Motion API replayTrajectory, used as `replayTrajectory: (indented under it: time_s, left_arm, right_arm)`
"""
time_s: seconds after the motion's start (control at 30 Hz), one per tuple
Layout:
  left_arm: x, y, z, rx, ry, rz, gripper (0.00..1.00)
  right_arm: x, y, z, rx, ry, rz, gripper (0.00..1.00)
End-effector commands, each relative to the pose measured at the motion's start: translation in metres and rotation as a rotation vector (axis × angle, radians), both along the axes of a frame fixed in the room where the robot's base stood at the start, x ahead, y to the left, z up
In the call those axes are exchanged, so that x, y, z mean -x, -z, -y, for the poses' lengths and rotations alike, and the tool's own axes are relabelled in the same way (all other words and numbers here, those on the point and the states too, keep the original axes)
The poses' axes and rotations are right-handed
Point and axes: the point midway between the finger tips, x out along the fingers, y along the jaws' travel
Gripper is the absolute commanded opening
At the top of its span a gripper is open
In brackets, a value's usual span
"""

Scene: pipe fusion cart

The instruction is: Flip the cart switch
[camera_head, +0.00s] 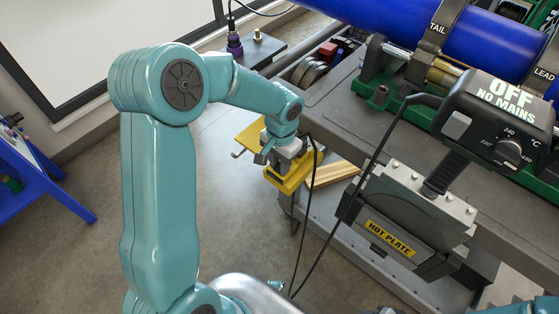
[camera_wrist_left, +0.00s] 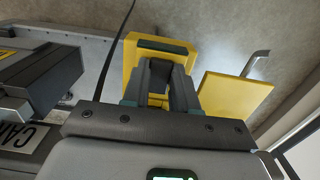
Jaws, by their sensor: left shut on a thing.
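The yellow switch box (camera_head: 294,179) is mounted at the cart's near left end, with a flat yellow flap (camera_head: 249,137) standing out beside it. In the left wrist view the box (camera_wrist_left: 186,46) is straight ahead, and the flap (camera_wrist_left: 235,97) is on its right with a bent metal handle. My left gripper (camera_head: 272,155) is at the box; in the wrist view its fingers (camera_wrist_left: 158,76) reach into the box's front and are shut on a part there. I take this part to be the cart switch; the fingers mostly hide it. My right gripper is out of view.
The heater unit (camera_head: 497,117) reads "OFF NO MAINS" and stands above the hot plate (camera_head: 400,243) on the right. Black cables (camera_head: 345,205) hang close to my left gripper. A blue pipe (camera_head: 400,30) lies behind. Open floor (camera_head: 75,215) is on the left.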

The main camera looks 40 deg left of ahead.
Motion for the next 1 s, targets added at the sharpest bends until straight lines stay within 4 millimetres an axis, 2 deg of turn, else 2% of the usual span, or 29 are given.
replayTrajectory:
  time_s: [0.03,0.1,0.23,0.4,0.7,0.73,0.8,1.0]
  left_arm:
    - [-0.002,-0.006,0.000,-0.003,0.001,-0.036,0.00]
    - [-0.004,-0.008,0.001,-0.008,0.000,-0.099,0.00]
    - [-0.007,-0.006,0.001,-0.017,0.001,-0.204,0.00]
    - [-0.009,-0.003,0.001,-0.023,-0.001,-0.279,0.00]
    - [-0.009,-0.002,0.001,-0.024,-0.001,-0.287,0.00]
    - [-0.009,-0.002,0.001,-0.025,-0.001,-0.287,0.31]
    - [-0.009,-0.002,0.001,-0.024,-0.001,-0.287,0.53]
    - [-0.009,-0.002,0.001,-0.024,0.000,-0.287,0.53]
  right_arm:
    - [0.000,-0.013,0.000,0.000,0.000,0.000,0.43]
    - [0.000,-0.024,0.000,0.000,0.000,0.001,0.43]
    - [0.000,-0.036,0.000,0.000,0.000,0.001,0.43]
    - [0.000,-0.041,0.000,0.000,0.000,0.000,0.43]
    - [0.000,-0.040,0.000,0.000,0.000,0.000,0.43]
    - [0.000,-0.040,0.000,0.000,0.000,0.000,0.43]
    - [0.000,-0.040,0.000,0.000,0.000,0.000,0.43]
    - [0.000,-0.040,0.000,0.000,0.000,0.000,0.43]
